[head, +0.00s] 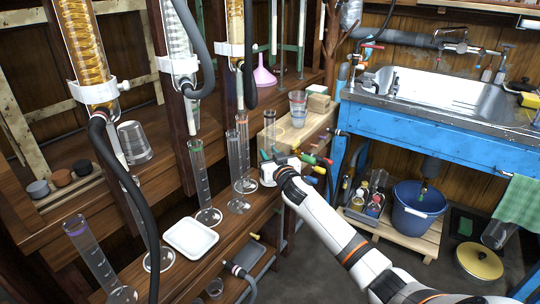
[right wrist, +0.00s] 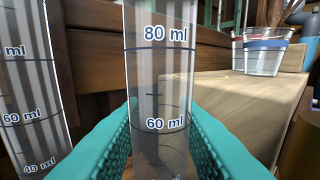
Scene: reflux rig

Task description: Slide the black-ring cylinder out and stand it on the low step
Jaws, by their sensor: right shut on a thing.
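My right gripper (head: 270,170) is shut on a clear graduated cylinder (head: 269,130) at the right end of the wooden shelf. In the right wrist view the teal fingers (right wrist: 160,135) sit on either side of this upright cylinder (right wrist: 158,75) around the 60 ml mark. My left gripper is not in view.
Another cylinder (right wrist: 28,85) stands close left in the wrist view. Clear cylinders (head: 202,180) and a purple-ring one (head: 90,255) line the shelf, with a white tray (head: 191,238). A beaker (head: 298,108) stands on the block. Black hoses (head: 135,205) hang at left.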

